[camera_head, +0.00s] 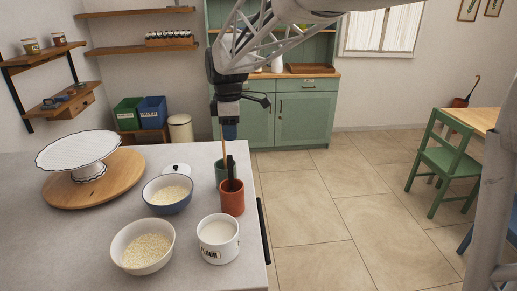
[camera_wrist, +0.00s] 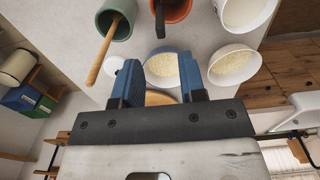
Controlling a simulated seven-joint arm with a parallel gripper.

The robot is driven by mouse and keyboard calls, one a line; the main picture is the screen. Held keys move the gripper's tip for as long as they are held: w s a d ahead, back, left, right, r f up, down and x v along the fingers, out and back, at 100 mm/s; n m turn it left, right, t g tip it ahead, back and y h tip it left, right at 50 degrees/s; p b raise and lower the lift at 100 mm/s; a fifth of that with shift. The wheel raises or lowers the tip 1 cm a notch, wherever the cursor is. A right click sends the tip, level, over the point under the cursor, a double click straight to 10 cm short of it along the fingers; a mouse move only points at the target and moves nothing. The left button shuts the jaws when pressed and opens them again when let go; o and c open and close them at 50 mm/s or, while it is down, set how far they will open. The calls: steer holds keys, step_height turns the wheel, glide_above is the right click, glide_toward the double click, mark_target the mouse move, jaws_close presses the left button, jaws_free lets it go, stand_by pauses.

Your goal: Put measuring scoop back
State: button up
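My gripper (camera_head: 230,133) hangs above the two cups near the counter's right edge. In the wrist view, its blue fingers (camera_wrist: 157,88) are apart with nothing between them. A red-orange cup (camera_head: 232,203) holds a dark-handled utensil (camera_wrist: 159,18); I cannot tell if this is the measuring scoop. A green cup (camera_head: 220,171) behind it holds a wooden-handled utensil (camera_wrist: 100,55). A white tub marked flour (camera_head: 218,252) is filled with white powder. No scoop bowl shows clearly; any scoop head inside the cups is hidden.
A blue-rimmed bowl (camera_head: 168,207) and a cream bowl (camera_head: 142,268) hold pale grains. A small white lid (camera_head: 177,169) lies behind them. A white cake stand (camera_head: 78,150) stands on a round wooden board (camera_head: 120,180). The counter (camera_head: 75,250) is clear at front left.

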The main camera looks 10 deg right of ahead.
steer(key=s+d+r+m+t, duration=0.1)
steer(key=s+d+m, duration=0.85)
steer(key=s, duration=0.65)
steer(key=s+d+f+m, duration=0.3)
steer(key=s+d+m, duration=0.1)
steer(key=s, duration=0.5)
steer(key=s+d+f+m+t, duration=0.1)
steer(key=s+d+f+m, duration=0.2)
steer(key=s, duration=0.7)
steer(key=shift+s+d+f+m+t, duration=0.2)
steer(key=shift+d+f+m+t, duration=0.1)
steer(key=shift+d+m, duration=0.75)
